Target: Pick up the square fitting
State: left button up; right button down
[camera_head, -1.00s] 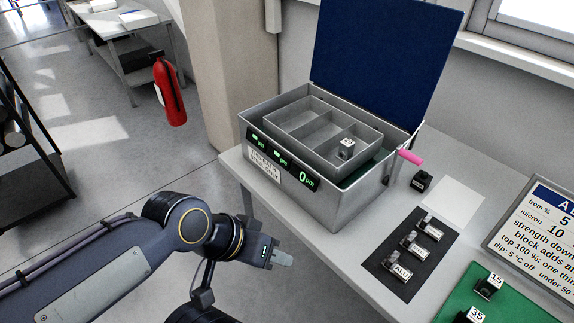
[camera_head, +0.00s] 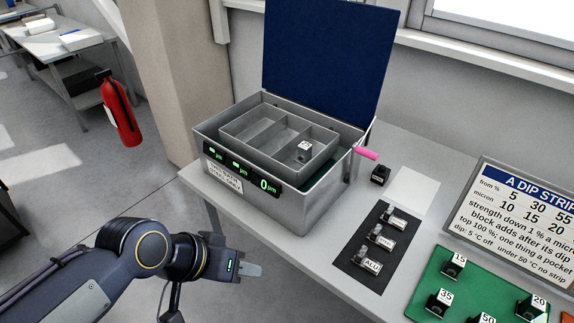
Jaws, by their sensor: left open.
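Three small metal fittings lie in a row on a dark mat (camera_head: 350,262) on the table: a far one (camera_head: 394,219), a middle one (camera_head: 379,238) and a near one (camera_head: 368,260) with a tag reading ALU. They are too small to tell which is square. A small block with a white top (camera_head: 304,150) stands in the right compartment of a grey divided tray (camera_head: 258,148). My left gripper (camera_head: 250,269) is open and empty, left of the table edge and apart from all of these. My right gripper is out of view.
A small black block (camera_head: 380,175), a white sheet (camera_head: 413,192), a green board (camera_head: 420,288) with numbered blocks and a sign (camera_head: 520,215) stand right.

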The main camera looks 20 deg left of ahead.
aim_at(304, 148)
jog(key=i+j+u, duration=0.1)
jog(key=j, duration=0.3)
jog(key=i+j+u, duration=0.1)
jog(key=j, duration=0.25)
jog(key=i+j+u, duration=0.1)
jog(key=i+j, duration=0.15)
jog(key=i+j+u, duration=0.1)
jog(key=j, duration=0.35)
jog(key=i+j+u, duration=0.1)
jog(key=i+j, duration=0.15)
jog(key=j, duration=0.1)
